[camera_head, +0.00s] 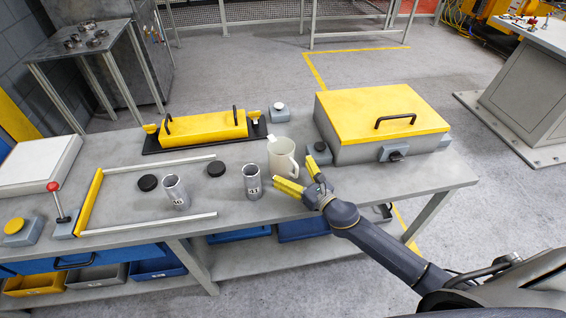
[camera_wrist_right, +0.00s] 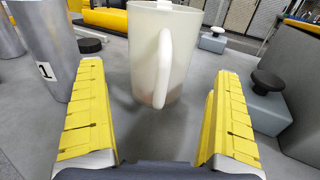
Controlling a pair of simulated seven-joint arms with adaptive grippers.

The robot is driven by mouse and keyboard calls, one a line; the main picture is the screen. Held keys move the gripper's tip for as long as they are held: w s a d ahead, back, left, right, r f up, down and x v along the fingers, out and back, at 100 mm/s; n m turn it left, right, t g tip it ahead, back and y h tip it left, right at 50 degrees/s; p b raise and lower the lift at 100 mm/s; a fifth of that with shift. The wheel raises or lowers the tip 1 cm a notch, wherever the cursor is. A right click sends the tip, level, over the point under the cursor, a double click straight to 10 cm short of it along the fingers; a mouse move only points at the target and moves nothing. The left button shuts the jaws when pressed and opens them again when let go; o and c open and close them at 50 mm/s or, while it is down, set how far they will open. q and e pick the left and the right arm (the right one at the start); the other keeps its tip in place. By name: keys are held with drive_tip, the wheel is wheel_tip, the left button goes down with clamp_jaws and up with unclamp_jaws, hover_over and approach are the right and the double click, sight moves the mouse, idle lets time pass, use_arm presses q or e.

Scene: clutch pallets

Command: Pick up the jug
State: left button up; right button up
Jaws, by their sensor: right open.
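A cream jug (camera_head: 281,160) stands upright on the grey workbench, just beyond my right gripper. In the right wrist view the jug (camera_wrist_right: 150,60) stands ahead of the fingers, with its handle (camera_wrist_right: 164,68) facing the camera. My right gripper (camera_head: 300,176) has yellow finger pads and is open. In the wrist view its fingers (camera_wrist_right: 158,115) are spread wide with nothing between them. The jug's base appears beyond the fingertips. My left gripper is not in view.
A metal cylinder marked 1 (camera_wrist_right: 45,45) stands close left of the right gripper; it also shows in the head view (camera_head: 252,181). Another cylinder (camera_head: 175,192) stands farther left. A yellow-lidded box (camera_head: 380,115) and a black-knobbed block (camera_wrist_right: 267,105) are on the right.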

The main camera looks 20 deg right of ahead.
sight(274, 153)
drive_tip(key=shift+x, duration=2.5)
drive_tip(key=c, duration=1.4)
drive_tip(key=shift+c, duration=0.6)
drive_tip(key=shift+r, duration=0.25)
